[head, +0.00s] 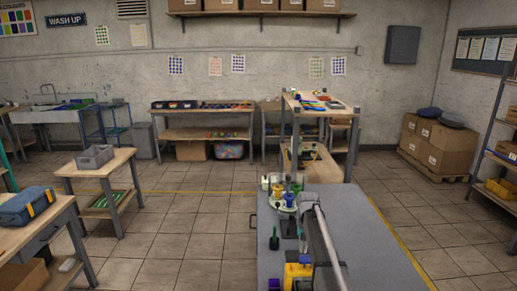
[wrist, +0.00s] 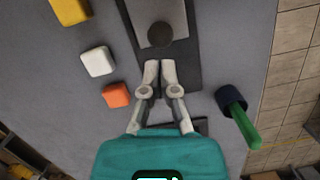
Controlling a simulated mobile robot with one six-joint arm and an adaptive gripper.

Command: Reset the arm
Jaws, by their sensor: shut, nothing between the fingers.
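My gripper (wrist: 160,68) shows in the wrist view with its two pale fingers together and nothing between them. Its fingertips are over a dark flat base (wrist: 183,60) that carries a lighter grey plate with a dark round knob (wrist: 160,34). I cannot tell whether the fingertips touch it. In the head view my arm reaches forward over the grey worktop (head: 370,235); the fingers cannot be made out there.
In the wrist view, yellow (wrist: 70,10), white (wrist: 98,61) and orange (wrist: 116,95) blocks lie left of the fingers. A dark cup with a green handle (wrist: 242,128) is at right. Small coloured items (head: 278,190) crowd the worktop's far end. Its right side is clear.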

